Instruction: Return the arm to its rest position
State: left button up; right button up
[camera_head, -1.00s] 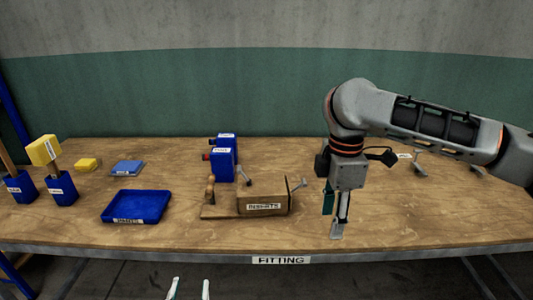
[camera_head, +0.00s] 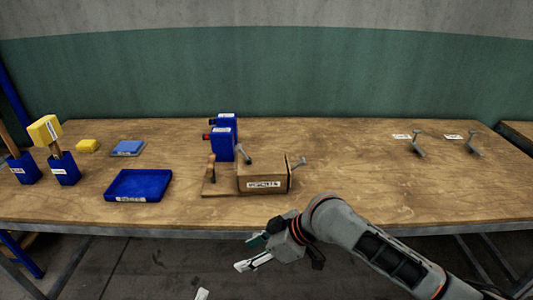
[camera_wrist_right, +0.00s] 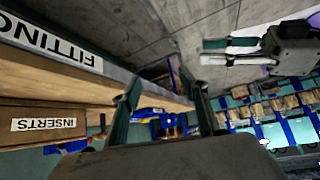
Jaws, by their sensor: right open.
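My right arm comes in from the lower right of the head view. My right gripper (camera_head: 248,254) is in front of the bench's front edge, over the floor, below the wooden inserts box. Its fingers are apart and nothing is between them; the wrist view shows them (camera_wrist_right: 166,100) apart too. My left gripper shows as a pale fingertip (camera_head: 203,294) at the bottom edge of the head view. In the wrist view the left gripper (camera_wrist_right: 225,52) appears at upper right with a gap between its fingers.
Two metal levers (camera_head: 418,145) (camera_head: 474,146) lie at the right. The bench's middle right is clear.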

jog(key=s+d+f+m+t, duration=0.3)
jog(key=d+f+m+t, duration=0.45)
jog(key=f, duration=0.45)
pick_arm(q)
jog(key=s+a+f+n+g+h, duration=0.1)
jog(key=f+n, duration=0.4)
jog(key=n, duration=0.5)
jog(key=s+a+f+n+g+h, duration=0.1)
jog(key=f+n, duration=0.4)
jog(key=n, duration=0.5)
jog(key=s+g, duration=0.1)
jog(key=s, duration=0.1)
jog(key=shift+s+a+f, duration=0.35)
jog(key=shift+s+f, duration=0.05)
pick_arm(e)
jog(key=s+d+f+m+h, duration=0.1)
jog(key=s+d+f+h, duration=0.1)
jog(key=s+d, duration=0.3)
jog(key=s+d+f+m+t+h, duration=0.1)
jog(key=s+d+f+h, duration=0.2)
jog(key=d, duration=0.8)
jog(key=s+f, duration=0.2)
jog(key=s, duration=0.1)
jog(key=shift+s+d+f+h, duration=0.3)
jog(key=shift+d, duration=0.1)
